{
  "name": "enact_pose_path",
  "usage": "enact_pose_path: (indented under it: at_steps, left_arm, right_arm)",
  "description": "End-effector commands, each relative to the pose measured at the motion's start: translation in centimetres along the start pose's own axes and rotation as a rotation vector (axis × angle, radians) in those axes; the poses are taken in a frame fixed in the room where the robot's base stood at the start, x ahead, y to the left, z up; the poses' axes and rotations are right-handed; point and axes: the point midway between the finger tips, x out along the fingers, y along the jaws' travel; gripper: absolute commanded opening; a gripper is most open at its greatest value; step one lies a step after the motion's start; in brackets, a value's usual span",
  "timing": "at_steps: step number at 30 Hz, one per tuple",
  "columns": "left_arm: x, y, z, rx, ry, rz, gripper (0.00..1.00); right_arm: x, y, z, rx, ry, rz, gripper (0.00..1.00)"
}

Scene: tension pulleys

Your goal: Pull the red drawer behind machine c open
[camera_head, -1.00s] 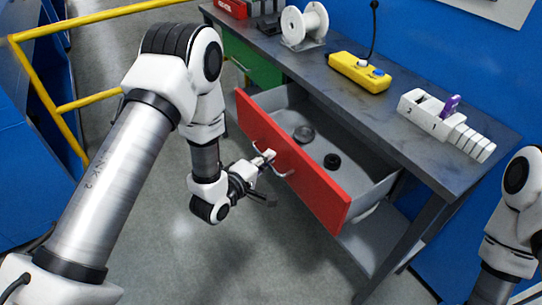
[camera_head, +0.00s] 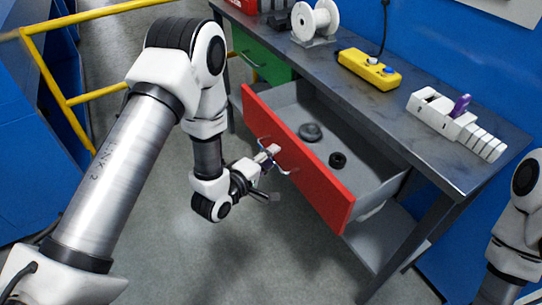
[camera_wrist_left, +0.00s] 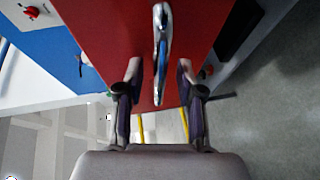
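The red drawer (camera_head: 322,192) under the grey workbench stands pulled out, and its grey inside shows. Its red front also fills the middle of the left wrist view (camera_wrist_left: 105,30). A shiny metal handle (camera_wrist_left: 160,30) runs down the front there. My left gripper (camera_head: 273,153) is at the drawer's front, at the handle. In the left wrist view its two fingers (camera_wrist_left: 158,80) stand apart, one on each side of the handle, with gaps visible. My right arm shows at the right edge, but its gripper is out of view.
Two dark round parts (camera_head: 337,160) lie in the drawer. A green drawer (camera_head: 260,60) is to its left. On the workbench (camera_head: 400,115) are a white spool (camera_head: 315,20), a yellow button box (camera_head: 368,70) and a white block device (camera_head: 455,122). Yellow railing (camera_head: 88,97) stands left; grey floor is clear.

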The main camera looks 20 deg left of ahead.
Motion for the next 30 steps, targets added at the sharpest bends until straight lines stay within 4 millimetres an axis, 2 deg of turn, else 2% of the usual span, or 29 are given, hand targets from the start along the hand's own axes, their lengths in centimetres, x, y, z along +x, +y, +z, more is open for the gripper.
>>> enact_pose_path:
  at_steps: [6,11,26,28,30]
  left_arm:
    - [-4.2,-0.1,-0.1,-0.005,0.003,-0.003,0.37]
    - [-6.5,0.0,-0.1,-0.003,0.003,-0.001,0.37]
    - [-6.9,0.0,0.0,-0.001,0.001,0.0,0.37]
    - [-7.1,0.2,0.1,-0.003,-0.002,-0.011,0.37]
    - [-7.8,0.3,0.8,-0.002,-0.02,-0.043,0.37]
  right_arm:
    - [0.0,0.0,0.0,0.0,0.0,0.0,0.4]
    - [0.0,0.0,0.0,0.0,0.0,0.0,0.4]
    - [-0.1,0.0,0.0,0.0,0.0,0.0,0.4]
    - [-0.8,0.0,0.0,0.0,0.0,0.0,0.4]
    - [-2.4,0.0,0.0,0.0,0.0,0.0,0.4]
